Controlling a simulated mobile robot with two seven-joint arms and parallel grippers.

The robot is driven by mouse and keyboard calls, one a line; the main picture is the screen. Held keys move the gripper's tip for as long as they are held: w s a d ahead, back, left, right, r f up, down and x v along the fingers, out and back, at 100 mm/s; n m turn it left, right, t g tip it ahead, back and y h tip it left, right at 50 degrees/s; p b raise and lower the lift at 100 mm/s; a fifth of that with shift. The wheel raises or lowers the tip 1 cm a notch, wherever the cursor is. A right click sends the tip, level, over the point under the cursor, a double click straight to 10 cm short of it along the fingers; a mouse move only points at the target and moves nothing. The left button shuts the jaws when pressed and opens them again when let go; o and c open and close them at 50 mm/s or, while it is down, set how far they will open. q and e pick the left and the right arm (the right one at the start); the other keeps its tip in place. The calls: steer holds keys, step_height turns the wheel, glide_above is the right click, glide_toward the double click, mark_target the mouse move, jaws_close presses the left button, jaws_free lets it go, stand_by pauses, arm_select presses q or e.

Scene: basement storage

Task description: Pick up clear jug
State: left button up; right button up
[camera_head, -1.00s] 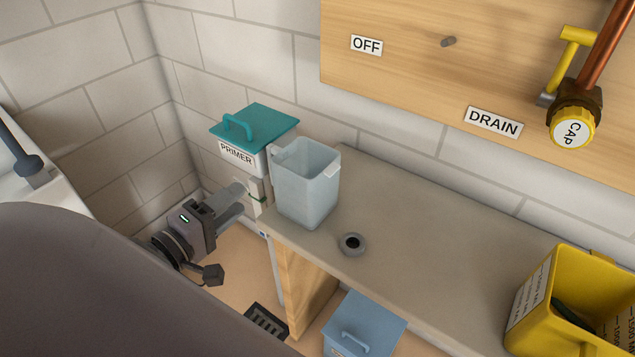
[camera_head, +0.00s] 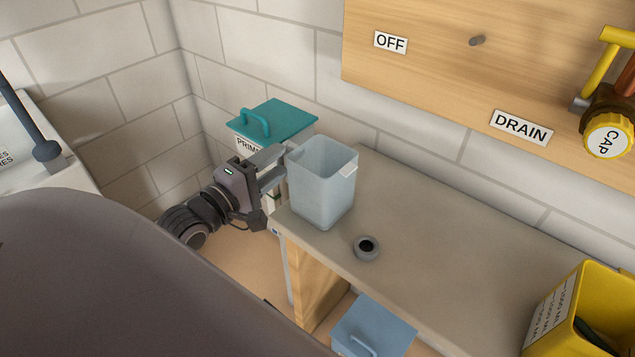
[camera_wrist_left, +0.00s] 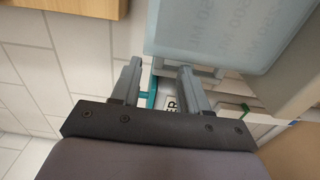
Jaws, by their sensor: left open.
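The clear jug (camera_head: 322,187) is a translucent pale blue square container. It stands upright at the left end of the grey bench top, with its spout toward the right. In the left wrist view the jug (camera_wrist_left: 225,32) fills the top right, with blurred mirrored marks showing on it. My left gripper (camera_head: 278,165) is open just left of the jug, at about its upper half. In the left wrist view the gripper's two fingers (camera_wrist_left: 158,85) point toward the jug's handle side, with nothing clearly held between them. My right gripper is not in view.
A teal-lidded primer box (camera_head: 274,122) stands behind the gripper. A small grey ring (camera_head: 367,248) lies on the bench (camera_head: 440,220) right of the jug. A yellow container (camera_head: 585,310) stands at the bench's right. A blue box (camera_head: 374,327) sits below.

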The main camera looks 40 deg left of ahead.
mark_target(291, 152)
arm_select(q)
steer(key=shift+w+d, duration=0.2)
steer(key=shift+w, duration=2.4)
jaws_close()
